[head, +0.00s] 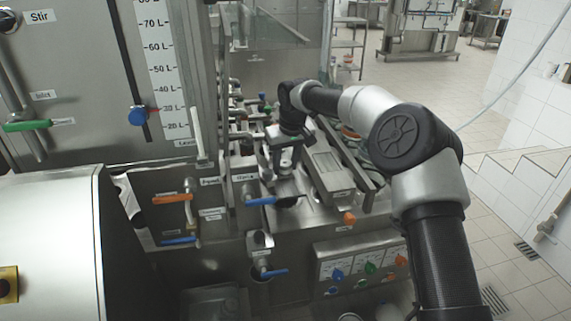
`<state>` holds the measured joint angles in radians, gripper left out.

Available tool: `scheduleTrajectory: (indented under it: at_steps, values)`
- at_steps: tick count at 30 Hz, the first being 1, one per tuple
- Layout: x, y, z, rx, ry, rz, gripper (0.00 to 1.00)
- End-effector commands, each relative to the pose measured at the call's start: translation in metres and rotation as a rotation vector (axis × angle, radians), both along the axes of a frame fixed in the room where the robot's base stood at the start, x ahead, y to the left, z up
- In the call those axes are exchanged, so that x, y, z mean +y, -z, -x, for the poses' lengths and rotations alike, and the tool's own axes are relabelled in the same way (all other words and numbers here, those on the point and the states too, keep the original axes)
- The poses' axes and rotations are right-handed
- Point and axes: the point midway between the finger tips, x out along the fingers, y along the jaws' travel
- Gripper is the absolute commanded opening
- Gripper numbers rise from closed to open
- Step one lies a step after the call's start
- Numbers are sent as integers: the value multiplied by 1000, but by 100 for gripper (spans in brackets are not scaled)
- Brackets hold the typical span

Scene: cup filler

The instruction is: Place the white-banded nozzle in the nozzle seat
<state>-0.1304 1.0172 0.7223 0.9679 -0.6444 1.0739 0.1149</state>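My gripper (284,168) points down over the steel top of the filler, behind the blue-handled valve. A small pale, greyish part shows between or just behind its fingers. It is too small to tell whether this is the white-banded nozzle, or whether the fingers are closed on it. A dark round opening (288,202) lies in the steel top just in front of my gripper. I cannot tell whether it is the nozzle seat. No white band can be made out clearly.
A blue-handled valve (262,201) stands left of the opening. Slanted steel rails (328,165) lie close to the right of my gripper. An orange knob (349,218) sits at the front edge. The tank with the litre scale (165,70) rises at left.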

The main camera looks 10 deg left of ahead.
Motion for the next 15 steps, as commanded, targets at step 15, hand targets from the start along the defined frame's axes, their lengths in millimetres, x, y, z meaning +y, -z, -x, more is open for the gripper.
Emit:
scheduleTrajectory:
  at_steps: [15]
  values:
    - [-1,-8,1,-1,0,0,52]
